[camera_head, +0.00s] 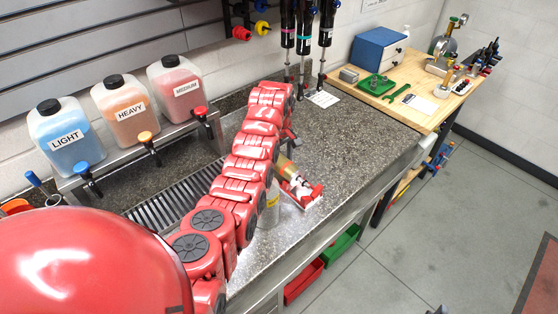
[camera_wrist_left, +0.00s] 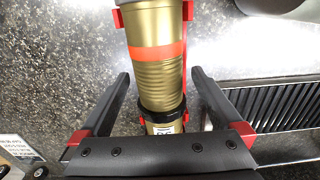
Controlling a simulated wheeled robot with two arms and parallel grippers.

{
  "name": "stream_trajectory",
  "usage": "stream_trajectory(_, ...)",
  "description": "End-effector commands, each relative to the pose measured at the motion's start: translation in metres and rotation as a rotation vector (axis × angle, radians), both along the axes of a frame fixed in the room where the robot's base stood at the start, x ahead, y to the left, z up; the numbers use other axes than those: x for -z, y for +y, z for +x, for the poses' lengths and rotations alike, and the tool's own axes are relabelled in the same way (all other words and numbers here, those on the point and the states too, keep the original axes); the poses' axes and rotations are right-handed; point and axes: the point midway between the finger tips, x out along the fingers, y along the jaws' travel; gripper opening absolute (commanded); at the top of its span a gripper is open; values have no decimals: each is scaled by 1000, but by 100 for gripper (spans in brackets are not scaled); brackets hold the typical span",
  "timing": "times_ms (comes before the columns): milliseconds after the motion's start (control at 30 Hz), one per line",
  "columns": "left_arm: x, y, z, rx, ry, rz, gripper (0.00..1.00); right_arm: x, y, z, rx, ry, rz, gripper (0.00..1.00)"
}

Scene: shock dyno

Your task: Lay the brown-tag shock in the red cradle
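A gold shock (camera_wrist_left: 158,75) with an orange-red band and a small white label lies in the red cradle (camera_wrist_left: 188,60) in the left wrist view. In the head view the gold shock (camera_head: 284,166) and red cradle (camera_head: 310,197) show on the counter beside my arm, which partly hides them. No brown tag can be made out on it. My left gripper (camera_wrist_left: 160,74) is open above the shock, one finger on each side, with a gap to its body. In the head view its fingers are mostly hidden behind the arm. My right gripper is not in view.
Several dark shocks (camera_head: 305,30) hang at the back. Jugs labelled LIGHT (camera_head: 66,138), HEAVY (camera_head: 125,112) and MEDIUM (camera_head: 180,92) stand on a rack at left, above a slotted drain (camera_head: 165,207). The counter's right part is clear.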

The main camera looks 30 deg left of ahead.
Motion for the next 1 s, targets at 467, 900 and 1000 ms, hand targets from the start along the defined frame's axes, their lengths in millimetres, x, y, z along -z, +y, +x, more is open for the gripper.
stream_trajectory(467,-57,3,0,-3,-1,0,100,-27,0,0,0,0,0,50)
stream_trajectory(900,-137,1,0,-1,1,4,100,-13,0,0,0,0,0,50)
stream_trajectory(1000,-152,0,0,0,-2,5,100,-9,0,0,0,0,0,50)
